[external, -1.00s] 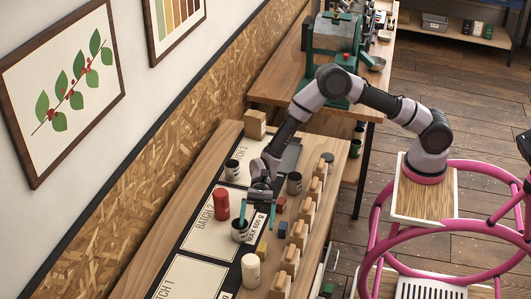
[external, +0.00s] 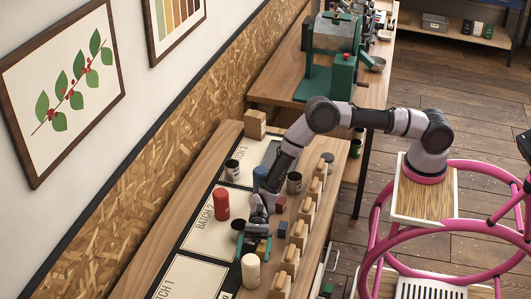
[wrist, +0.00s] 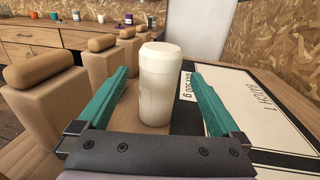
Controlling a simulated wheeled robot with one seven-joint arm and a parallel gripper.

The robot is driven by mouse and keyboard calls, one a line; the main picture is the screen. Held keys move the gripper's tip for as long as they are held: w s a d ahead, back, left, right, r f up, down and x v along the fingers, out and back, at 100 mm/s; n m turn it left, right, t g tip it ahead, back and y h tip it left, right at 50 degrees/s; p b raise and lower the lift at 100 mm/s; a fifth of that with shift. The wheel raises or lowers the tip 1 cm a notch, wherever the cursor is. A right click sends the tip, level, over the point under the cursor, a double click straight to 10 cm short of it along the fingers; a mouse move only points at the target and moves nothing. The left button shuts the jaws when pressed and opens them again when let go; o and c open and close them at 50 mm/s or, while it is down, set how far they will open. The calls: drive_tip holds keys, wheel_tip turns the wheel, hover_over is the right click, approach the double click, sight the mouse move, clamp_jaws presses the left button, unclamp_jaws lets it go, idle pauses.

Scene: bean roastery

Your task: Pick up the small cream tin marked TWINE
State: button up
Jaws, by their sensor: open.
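The small cream tin (external: 251,271) stands upright on the bench, at the near end of a row of tan wooden blocks. In the wrist view the cream tin (wrist: 160,88) has a paler lid and faint marks on its side that I cannot read. My gripper (external: 254,249) is open, low over the bench at the tin's far side. In the wrist view the teal fingers of my gripper (wrist: 159,72) point at the tin, one on each side with gaps. I cannot tell how far the tin is between them.
Wooden blocks (external: 290,258) with rounded tops line the tin's right side, close to my finger. A red tin (external: 222,204), a blue tin (external: 261,178) and dark tins (external: 294,182) stand farther back. The BATCH 1 card (external: 190,279) is bare.

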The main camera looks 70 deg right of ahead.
sight(251, 264)
drive_tip(key=a, duration=0.2)
drive_tip(key=s+a, duration=0.1)
drive_tip(key=a, duration=0.1)
drive_tip(key=shift+a, duration=0.35)
drive_tip(key=c, duration=1.6)
drive_tip(key=shift+r, duration=0.15)
